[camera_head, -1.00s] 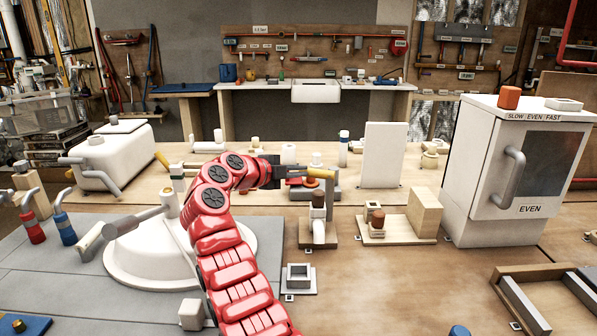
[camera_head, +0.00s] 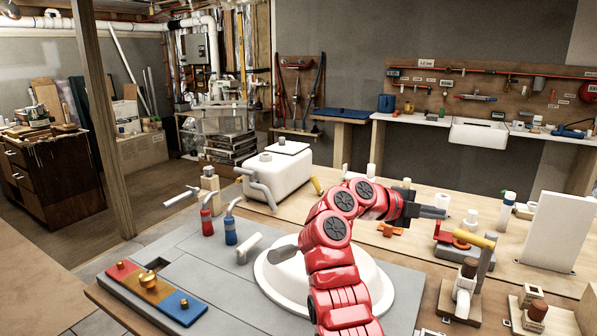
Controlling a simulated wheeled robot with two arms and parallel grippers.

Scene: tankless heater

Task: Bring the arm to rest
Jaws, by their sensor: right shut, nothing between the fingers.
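My right arm is red and reaches up from the bottom of the head view. Its dark gripper (camera_head: 432,212) points right, shut and empty, and appears over the wooden workbench (camera_head: 310,183). In the picture it is just up and left of a red-and-grey device with a yellow handle (camera_head: 475,239). A gap to the device shows, but the exact depth is hard to tell. The arm hides part of a white round basin (camera_head: 285,290). My left gripper is not in view.
An orange cross-shaped handle (camera_head: 391,229) lies below the gripper in the picture. Red (camera_head: 207,223) and blue (camera_head: 230,231) taps stand left of the basin. A white tank (camera_head: 275,172) stands behind. A white upright panel (camera_head: 562,230) is at the right. Bare floor shows at left.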

